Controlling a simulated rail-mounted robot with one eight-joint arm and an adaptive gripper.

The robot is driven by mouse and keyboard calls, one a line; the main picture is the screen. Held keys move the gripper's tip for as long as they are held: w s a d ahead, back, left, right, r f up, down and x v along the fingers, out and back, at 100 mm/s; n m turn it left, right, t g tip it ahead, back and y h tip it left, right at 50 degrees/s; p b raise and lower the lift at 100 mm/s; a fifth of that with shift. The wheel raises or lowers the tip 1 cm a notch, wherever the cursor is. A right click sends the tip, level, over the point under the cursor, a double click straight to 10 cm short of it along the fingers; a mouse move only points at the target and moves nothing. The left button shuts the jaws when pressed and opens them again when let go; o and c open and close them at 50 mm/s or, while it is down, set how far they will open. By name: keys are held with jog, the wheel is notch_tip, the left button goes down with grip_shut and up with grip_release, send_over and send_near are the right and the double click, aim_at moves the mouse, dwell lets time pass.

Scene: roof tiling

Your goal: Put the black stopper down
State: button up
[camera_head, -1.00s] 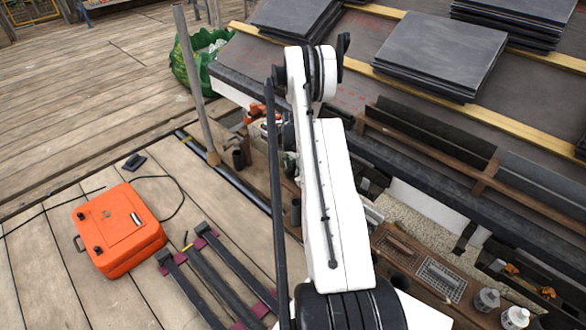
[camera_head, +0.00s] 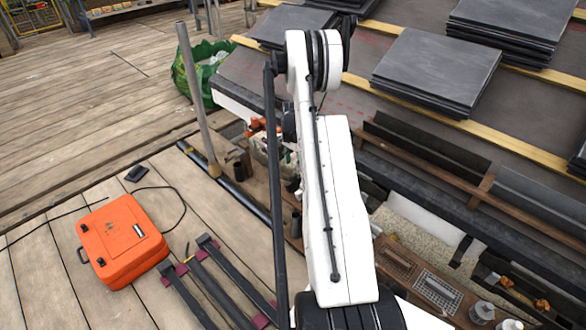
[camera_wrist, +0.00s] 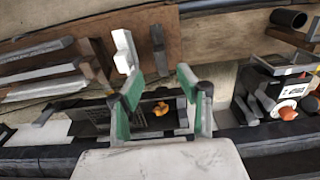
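My gripper (camera_wrist: 160,80) shows in the wrist view with its two green-padded fingers spread apart. No object is visibly clamped between the pads. A small dark upright piece (camera_wrist: 158,38) shows beyond the gap between the fingertips; I cannot tell whether it is the black stopper. A white piece (camera_wrist: 125,50) stands beside it, near the left fingertip. In the head view my white arm hides the gripper. A small black block (camera_head: 137,173) lies on the deck behind the orange case; I cannot tell whether it is the stopper.
The orange case (camera_head: 122,240) and dark bars (camera_head: 215,280) lie on the deck. A tool tote (camera_wrist: 280,95) is right of my gripper in the wrist view. Slate stacks (camera_head: 437,70) lie on the roof.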

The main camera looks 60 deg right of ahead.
jog(key=shift+r, duration=0.65)
jog(key=shift+w+a+r, duration=0.2)
jog(key=shift+w+r, duration=0.05)
jog(key=shift+r, duration=0.1)
jog(key=w+a+r+n+t+h, duration=0.1)
jog(key=w+a+r+n, duration=0.25)
jog(key=a+r, duration=1.05)
jog(key=w+a+r+n+t, duration=0.25)
jog(key=a+r+n, duration=0.25)
jog(key=a+r, duration=0.9)
jog(key=s+a+r+n, duration=0.3)
jog(key=a+r, duration=0.4)
jog(key=a, duration=0.3)
jog(key=s+a+r+n+t+y, duration=0.1)
jog(key=s+a+n+t, duration=0.2)
jog(key=s+a+n, duration=0.5)
jog(key=s+a, duration=0.9)
jog(key=a, duration=0.2)
jog(key=shift+s+a+t, duration=0.25)
jog(key=shift+a+t, duration=0.05)
jog(key=shift+t, duration=0.05)
jog(key=shift+r+n, duration=0.15)
jog(key=shift+n, duration=0.1)
notch_tip(320, 180, up, 12)
jog(key=p, duration=1.2)
